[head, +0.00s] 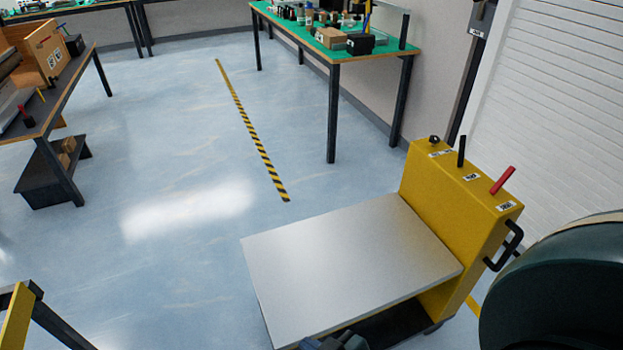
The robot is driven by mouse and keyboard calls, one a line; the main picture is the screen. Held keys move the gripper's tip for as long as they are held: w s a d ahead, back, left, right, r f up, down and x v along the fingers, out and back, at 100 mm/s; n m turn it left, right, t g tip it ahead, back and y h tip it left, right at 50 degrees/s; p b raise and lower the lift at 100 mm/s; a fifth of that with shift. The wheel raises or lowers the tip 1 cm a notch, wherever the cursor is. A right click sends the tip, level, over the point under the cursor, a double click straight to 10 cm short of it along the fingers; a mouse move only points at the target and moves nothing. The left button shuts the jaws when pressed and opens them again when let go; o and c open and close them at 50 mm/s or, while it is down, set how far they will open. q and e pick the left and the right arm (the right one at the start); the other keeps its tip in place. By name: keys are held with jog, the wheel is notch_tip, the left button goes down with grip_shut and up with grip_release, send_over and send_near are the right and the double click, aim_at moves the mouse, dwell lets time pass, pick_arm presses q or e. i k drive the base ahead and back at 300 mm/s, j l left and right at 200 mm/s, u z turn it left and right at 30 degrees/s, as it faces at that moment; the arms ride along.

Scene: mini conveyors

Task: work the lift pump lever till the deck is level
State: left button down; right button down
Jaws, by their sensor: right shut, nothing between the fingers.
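The lift is a yellow cart (450,215) at the lower right, with a flat grey deck (345,255) on its left side. On top of the yellow housing stand a black knob (434,140), an upright black lever (461,150) and a tilted red lever (503,180), with small white labels too small to read surely. My right gripper (335,343) shows only in part at the bottom edge, by the deck's near edge. It is shut and empty, apart from the levers. My left gripper is out of view.
A green-topped workbench (345,50) with boxes stands behind the lift, by the wall. A dark bench (50,100) stands at the left. A yellow-black floor stripe (250,130) crosses open floor. A black handle (510,245) juts from the lift's right side, near my dark arm.

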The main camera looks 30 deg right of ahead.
aim_at(462, 138)
jog(key=k+l, duration=0.1)
jog(key=l, duration=0.2)
jog(key=k+l, duration=0.15)
jog(key=k+l+u, duration=0.1)
jog(key=l, duration=0.7)
jog(key=k+l+u, duration=0.1)
jog(key=l, duration=0.35)
jog(key=k+l, duration=0.1)
jog(key=l, duration=0.3)
jog(key=l+u, duration=0.15)
jog(key=l, duration=0.3)
jog(key=k+l, duration=0.15)
jog(key=l, duration=0.25)
jog(key=l+u, duration=0.2)
jog(key=l, duration=0.85)
jog(key=i+l, duration=0.15)
jog(key=l, duration=0.15)
jog(key=i+l, duration=0.15)
jog(key=l, duration=0.15)
